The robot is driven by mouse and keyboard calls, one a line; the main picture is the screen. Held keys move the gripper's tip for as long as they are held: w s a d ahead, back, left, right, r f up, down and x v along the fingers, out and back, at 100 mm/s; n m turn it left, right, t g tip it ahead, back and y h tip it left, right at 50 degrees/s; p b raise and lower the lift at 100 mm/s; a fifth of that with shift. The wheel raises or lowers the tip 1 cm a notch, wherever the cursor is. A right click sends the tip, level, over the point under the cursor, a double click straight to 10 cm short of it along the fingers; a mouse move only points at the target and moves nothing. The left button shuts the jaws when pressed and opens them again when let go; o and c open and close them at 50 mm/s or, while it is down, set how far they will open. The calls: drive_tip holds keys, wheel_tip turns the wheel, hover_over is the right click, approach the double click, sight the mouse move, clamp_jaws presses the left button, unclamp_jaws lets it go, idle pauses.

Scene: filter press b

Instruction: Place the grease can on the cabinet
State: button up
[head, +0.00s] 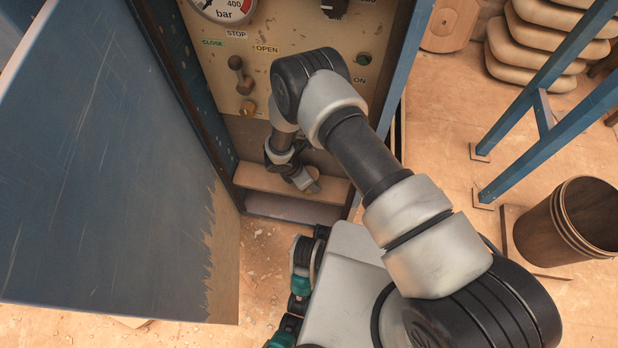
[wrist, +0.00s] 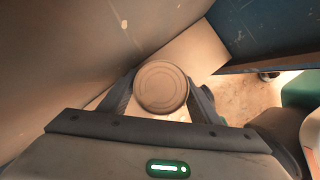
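The grease can (wrist: 162,87) shows in the wrist view as a round, grey-brown lid seen from above. My gripper (wrist: 161,92) has one dark finger on each side of it, and both fingers appear to touch it. In the head view my gripper (head: 308,184) is low in the open cabinet, by the pale shelf board. The can is mostly hidden there. The blue cabinet (head: 398,75) has a beige control panel (head: 272,55) above this opening. I cannot tell whether the can rests on the board or is held above it.
The large blue cabinet door (head: 110,160) stands open on the left, close to my arm. The pale board (head: 262,182) crosses the opening; it also shows in the wrist view (wrist: 205,50). At right are a blue frame (head: 545,130), a brown bucket (head: 565,220) and stacked sacks (head: 535,50).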

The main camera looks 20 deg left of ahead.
drive_tip(key=shift+r+p, duration=0.3)
drive_tip(key=p+v, duration=0.3)
drive_tip(key=v, duration=0.8)
drive_tip(key=shift+r, duration=0.35)
drive_tip(key=shift+s+a, duration=0.15)
drive_tip(key=shift+s, duration=0.05)
